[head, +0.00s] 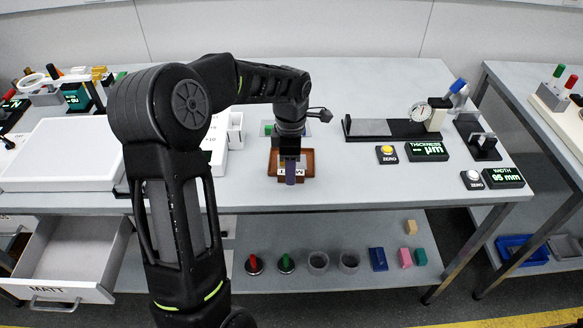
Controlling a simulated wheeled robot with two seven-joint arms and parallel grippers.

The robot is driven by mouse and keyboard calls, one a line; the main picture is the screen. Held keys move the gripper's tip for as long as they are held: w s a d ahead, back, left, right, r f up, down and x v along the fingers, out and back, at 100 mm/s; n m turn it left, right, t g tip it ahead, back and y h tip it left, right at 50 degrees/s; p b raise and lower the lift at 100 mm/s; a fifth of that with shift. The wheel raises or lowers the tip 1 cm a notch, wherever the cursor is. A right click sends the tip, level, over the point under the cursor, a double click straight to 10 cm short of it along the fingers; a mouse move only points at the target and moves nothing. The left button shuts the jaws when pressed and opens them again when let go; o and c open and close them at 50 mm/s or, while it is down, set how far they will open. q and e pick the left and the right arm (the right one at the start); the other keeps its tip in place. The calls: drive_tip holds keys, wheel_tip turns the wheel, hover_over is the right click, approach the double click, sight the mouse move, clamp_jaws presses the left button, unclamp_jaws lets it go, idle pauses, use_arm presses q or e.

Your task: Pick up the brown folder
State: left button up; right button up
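No brown folder can be made out. The one brown thing on the table is a shallow brown tray (309,164) with a white label, partly hidden by my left gripper. My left gripper (290,166) points straight down over this tray. Whether the block touches the tray is hidden. My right gripper is not in view.
A dial gauge (420,112) on a dark stand, a yellow button (387,150) and readouts stand right of the tray. A white panel (62,152) lies left. An open drawer marked MATT (75,262) juts out below. A lower shelf holds cups and coloured blocks.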

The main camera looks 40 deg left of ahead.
use_arm(q)
clamp_jaws()
drive_tip(key=shift+r, duration=0.1)
idle(0.5)
wheel_tip(320, 180, up, 10)
drive_tip(key=b, duration=0.1)
idle(0.4)
idle(0.4)
